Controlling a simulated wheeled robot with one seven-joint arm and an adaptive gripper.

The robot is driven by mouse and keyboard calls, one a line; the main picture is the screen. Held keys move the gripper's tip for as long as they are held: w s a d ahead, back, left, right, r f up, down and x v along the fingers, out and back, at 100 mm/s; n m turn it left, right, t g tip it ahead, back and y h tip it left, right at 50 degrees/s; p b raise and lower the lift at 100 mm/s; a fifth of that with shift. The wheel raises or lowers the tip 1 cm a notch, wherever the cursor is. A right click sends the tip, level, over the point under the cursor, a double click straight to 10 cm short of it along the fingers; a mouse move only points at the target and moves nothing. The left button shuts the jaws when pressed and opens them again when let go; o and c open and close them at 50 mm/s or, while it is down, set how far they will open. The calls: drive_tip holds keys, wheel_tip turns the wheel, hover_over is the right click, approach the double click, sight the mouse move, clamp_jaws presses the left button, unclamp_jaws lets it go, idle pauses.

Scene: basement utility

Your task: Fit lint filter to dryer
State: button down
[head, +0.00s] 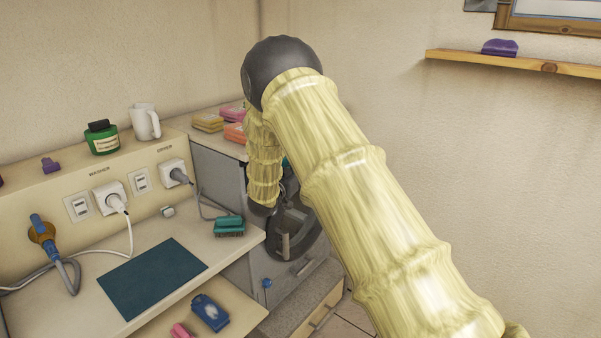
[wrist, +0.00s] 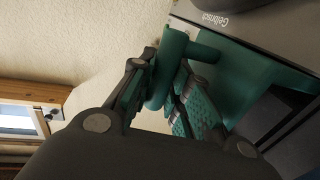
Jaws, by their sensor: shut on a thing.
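The lint filter (wrist: 177,62) is a teal piece with a rounded grip and a broad flat part. In the wrist view my gripper (wrist: 165,80) is shut on its grip, with the fingers on either side. The broad part reaches right, close to the dryer front (wrist: 222,28) marked "Gelbrisch". I cannot tell whether it touches the dryer or enters a slot. In the head view the grey dryer (head: 216,168) stands at the centre, its round dark door (head: 312,240) partly showing. My arm hides most of the gripper and filter there.
A teal brush-like object (head: 229,227) and a dark teal mat (head: 152,278) lie on the left counter. Coloured boxes (head: 208,122) sit on the dryer top. A mug (head: 144,121) and green jar (head: 102,138) stand on the ledge. A wall shelf (head: 530,64) is at right.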

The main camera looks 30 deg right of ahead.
drive_tip(key=shift+w+a, duration=0.35)
drive_tip(key=shift+w, duration=0.45)
drive_tip(key=c, duration=1.3)
unclamp_jaws()
drive_tip(key=v, duration=1.2)
